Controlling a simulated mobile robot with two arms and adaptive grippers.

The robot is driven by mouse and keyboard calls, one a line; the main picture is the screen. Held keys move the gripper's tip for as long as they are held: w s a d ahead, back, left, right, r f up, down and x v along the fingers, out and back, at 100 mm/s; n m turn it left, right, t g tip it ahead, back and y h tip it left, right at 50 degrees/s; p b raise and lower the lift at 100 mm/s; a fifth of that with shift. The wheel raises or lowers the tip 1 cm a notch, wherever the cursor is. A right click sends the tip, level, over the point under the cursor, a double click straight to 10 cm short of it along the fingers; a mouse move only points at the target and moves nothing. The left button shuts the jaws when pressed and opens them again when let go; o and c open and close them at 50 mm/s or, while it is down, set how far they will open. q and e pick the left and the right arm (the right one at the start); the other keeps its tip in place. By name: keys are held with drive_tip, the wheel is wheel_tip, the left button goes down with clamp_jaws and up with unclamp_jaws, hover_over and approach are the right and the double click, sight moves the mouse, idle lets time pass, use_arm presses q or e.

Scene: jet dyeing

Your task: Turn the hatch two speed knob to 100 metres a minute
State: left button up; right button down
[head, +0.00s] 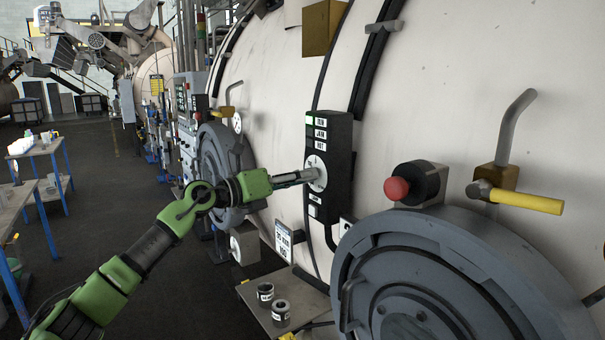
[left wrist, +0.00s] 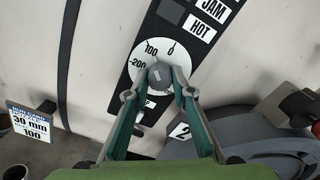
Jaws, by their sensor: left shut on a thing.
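The black control box (head: 340,150) is on the pale vessel wall and carries a white round dial (head: 316,184). In the left wrist view the dial (left wrist: 178,56) shows the marks 0, 100 and 200. The grey speed knob (left wrist: 159,74) stands at the dial's middle. My left gripper (head: 306,175) reaches the dial from the left. In the left wrist view its two fingers (left wrist: 160,83) are shut on the knob, one on each side. I cannot clearly tell which mark the knob points to. My right gripper is not in view.
Labels JAM and HOT (left wrist: 202,27) sit above the dial. A red push button (head: 396,189), a yellow-handled lever (head: 525,200) and a grey round hatch (head: 440,240) are to the right.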

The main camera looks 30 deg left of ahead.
use_arm(q)
drive_tip(key=shift+n, duration=0.3)
drive_tip(key=o, duration=1.1)
drive_tip(key=v, duration=1.2)
drive_tip(key=shift+a, duration=0.1)
idle(0.5)
